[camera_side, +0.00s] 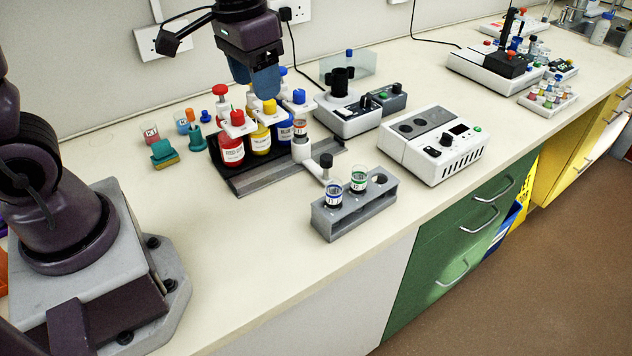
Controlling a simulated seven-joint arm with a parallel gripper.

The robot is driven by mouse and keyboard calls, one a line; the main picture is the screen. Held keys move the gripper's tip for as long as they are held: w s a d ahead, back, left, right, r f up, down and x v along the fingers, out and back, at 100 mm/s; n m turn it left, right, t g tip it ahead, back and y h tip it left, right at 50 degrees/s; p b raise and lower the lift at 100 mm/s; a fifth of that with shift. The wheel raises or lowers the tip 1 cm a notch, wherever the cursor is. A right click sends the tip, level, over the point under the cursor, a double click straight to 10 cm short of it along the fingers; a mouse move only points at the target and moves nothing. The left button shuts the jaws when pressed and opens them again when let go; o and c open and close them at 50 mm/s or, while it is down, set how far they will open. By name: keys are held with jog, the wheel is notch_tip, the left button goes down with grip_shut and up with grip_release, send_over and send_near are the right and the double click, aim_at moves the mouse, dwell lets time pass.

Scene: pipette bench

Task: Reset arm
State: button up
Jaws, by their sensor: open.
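My gripper (266,84) hangs at the top middle of the side view, with blue fingers pointing down. It is open, and nothing shows between its fingers. It is above and behind the rack of bottles with red (232,150), yellow (261,138) and blue (285,127) labels; I cannot tell the exact height gap. The bottles stand upright in a black holder (219,157). A grey tube rack (327,227) in front holds two upright vials, one with a blue band (334,194) and one with a green band (358,180).
A white device with knobs (433,143) stands right of the rack. A smaller device with a black top (347,114) is behind it. The front left bench (240,270) is clear.

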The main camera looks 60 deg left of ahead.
jog(key=s+r+t, duration=0.2)
jog(key=s+r, duration=0.1)
jog(key=s, duration=0.2)
jog(key=s+d+r+t, duration=0.1)
jog(key=s+r+t, duration=0.1)
jog(key=s, duration=0.4)
jog(key=shift+d+r+m, duration=0.25)
jog(key=shift+r+m, duration=0.15)
jog(key=shift+r, duration=0.45)
